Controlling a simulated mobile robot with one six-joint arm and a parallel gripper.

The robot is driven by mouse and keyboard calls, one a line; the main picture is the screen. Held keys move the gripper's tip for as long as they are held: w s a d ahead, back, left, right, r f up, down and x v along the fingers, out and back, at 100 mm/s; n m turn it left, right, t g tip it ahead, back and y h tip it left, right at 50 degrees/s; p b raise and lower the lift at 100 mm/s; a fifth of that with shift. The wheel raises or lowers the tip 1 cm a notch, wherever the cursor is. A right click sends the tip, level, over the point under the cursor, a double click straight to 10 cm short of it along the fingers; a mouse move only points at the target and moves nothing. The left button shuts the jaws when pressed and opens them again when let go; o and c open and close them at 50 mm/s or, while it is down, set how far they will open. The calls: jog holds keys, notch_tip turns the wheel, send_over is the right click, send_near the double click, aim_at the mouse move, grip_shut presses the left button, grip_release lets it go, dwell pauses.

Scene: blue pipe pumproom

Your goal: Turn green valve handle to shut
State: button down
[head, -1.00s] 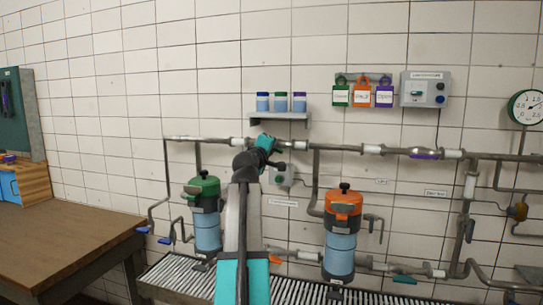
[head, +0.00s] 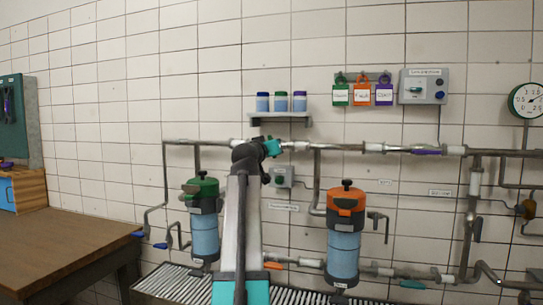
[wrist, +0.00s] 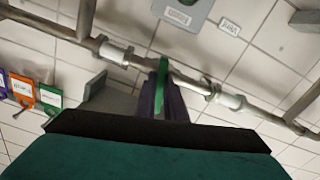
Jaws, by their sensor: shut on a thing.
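The green valve handle (wrist: 161,68) is a narrow bar on the grey upper pipe in the wrist view, lying across the pipe's line at an angle. My gripper (wrist: 163,93) has its dark fingers closed on both sides of the handle. The part of the handle between the fingers is partly hidden. In the head view my gripper (head: 275,147) is at the upper pipe (head: 345,147), just below the small shelf.
The shelf (head: 281,116) with small jars is close above my gripper. A grey switch box (head: 281,177) is just below it. Green-topped (head: 205,220) and orange-topped (head: 344,235) canisters stand lower on either side. A wooden table (head: 70,238) is at the left.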

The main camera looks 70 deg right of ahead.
jog(key=shift+r+m+b, duration=0.1)
jog(key=shift+m+b, duration=0.8)
jog(key=shift+m, duration=0.7)
jog(key=c, duration=1.8)
grip_release()
jog(key=shift+c, duration=0.2)
jog(key=shift+a, duration=0.1)
jog(key=a, duration=1.3)
jog(key=shift+s+a, duration=0.25)
jog(key=shift+s, duration=0.2)
